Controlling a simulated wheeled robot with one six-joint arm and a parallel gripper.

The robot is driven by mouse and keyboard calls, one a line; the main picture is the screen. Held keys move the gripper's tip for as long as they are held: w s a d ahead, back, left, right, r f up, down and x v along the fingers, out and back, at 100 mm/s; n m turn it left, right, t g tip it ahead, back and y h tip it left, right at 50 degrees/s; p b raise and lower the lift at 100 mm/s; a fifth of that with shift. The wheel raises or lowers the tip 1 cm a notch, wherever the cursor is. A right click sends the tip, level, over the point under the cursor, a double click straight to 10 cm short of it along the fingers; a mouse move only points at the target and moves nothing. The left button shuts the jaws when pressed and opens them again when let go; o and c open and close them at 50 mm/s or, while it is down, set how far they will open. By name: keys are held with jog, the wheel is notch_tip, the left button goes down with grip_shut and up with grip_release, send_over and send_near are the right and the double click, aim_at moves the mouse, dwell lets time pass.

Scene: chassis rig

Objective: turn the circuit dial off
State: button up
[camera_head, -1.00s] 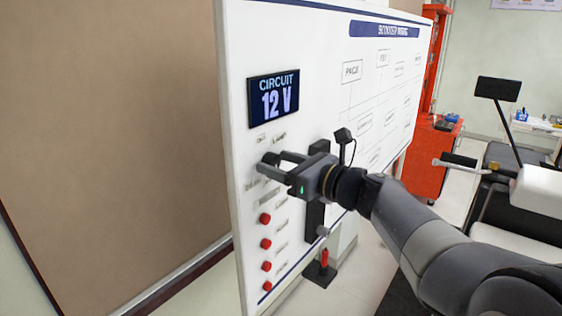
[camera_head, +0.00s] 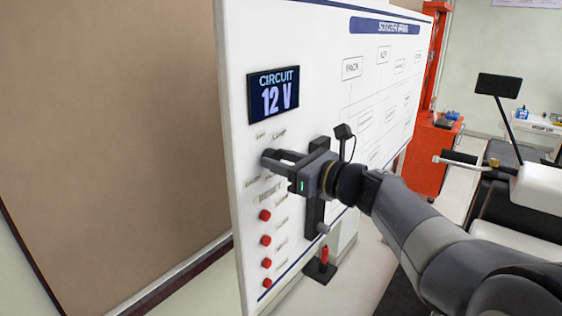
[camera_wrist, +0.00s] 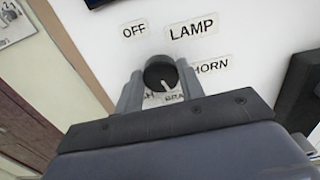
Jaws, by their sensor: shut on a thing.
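The circuit dial (camera_wrist: 158,69) is a round black knob on the white panel, with a white pointer mark aimed down and slightly right, toward a partly hidden label starting "BRA". The OFF label (camera_wrist: 134,30) is up and left of the knob; LAMP is up and right, HORN to the right. My gripper (camera_wrist: 160,82) is shut on the dial, one finger on each side. In the head view my gripper (camera_head: 273,161) reaches the panel from the right, and its fingers mostly hide the knob. The display (camera_head: 273,95) above reads CIRCUIT 12 V.
Several red buttons (camera_head: 265,241) run down the panel below the dial. The white panel (camera_head: 310,60) carries a wiring diagram. A red cabinet (camera_head: 428,160) and a scooter-like vehicle (camera_head: 507,190) stand at the right.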

jog(key=shift+f, duration=0.1)
jog(key=shift+f+n+b, duration=0.2)
jog(key=shift+n+b, duration=6.95)
jog(key=shift+n, duration=1.05)
jog(key=shift+f+n+b, duration=0.2)
jog(key=shift+n+b, duration=6.9)
jog(key=shift+n, duration=1.1)
jog(key=o, duration=1)
